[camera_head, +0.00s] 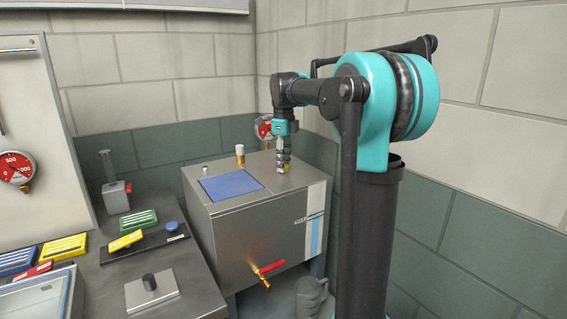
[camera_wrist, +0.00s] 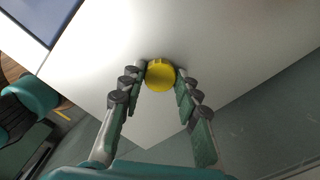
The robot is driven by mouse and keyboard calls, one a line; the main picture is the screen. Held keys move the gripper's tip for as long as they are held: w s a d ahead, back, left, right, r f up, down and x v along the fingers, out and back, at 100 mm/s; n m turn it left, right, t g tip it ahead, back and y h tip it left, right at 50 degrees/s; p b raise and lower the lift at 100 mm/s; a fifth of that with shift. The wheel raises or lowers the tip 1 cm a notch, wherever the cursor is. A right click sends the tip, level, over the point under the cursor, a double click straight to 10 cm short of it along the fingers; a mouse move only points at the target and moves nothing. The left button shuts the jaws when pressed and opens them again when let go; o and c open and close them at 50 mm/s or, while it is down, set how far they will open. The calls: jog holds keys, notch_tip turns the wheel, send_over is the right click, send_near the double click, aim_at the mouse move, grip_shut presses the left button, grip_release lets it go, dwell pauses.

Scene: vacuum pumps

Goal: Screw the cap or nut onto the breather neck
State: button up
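A round yellow cap (camera_wrist: 160,76) sits between the fingertips of my gripper (camera_wrist: 161,78) in the wrist view, with a finger against each side of it. In the head view my gripper (camera_head: 284,165) points down over the right rear of the steel box's top (camera_head: 262,198), its tips close to that surface. Only a small bit of yellow shows among the fingers there. The breather neck is not visible; whatever is under the cap is hidden by the cap and fingers, so I cannot tell whether it rests on a neck.
On the box top are a blue panel (camera_head: 231,186) and a brass fitting with a white top (camera_head: 240,155). A red-handled valve (camera_head: 268,267) sticks out in front. A red gauge (camera_head: 264,128) stands behind my gripper. The left bench (camera_head: 182,268) holds several coloured parts.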

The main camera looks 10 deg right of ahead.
grip_shut()
jog(key=shift+r, duration=3)
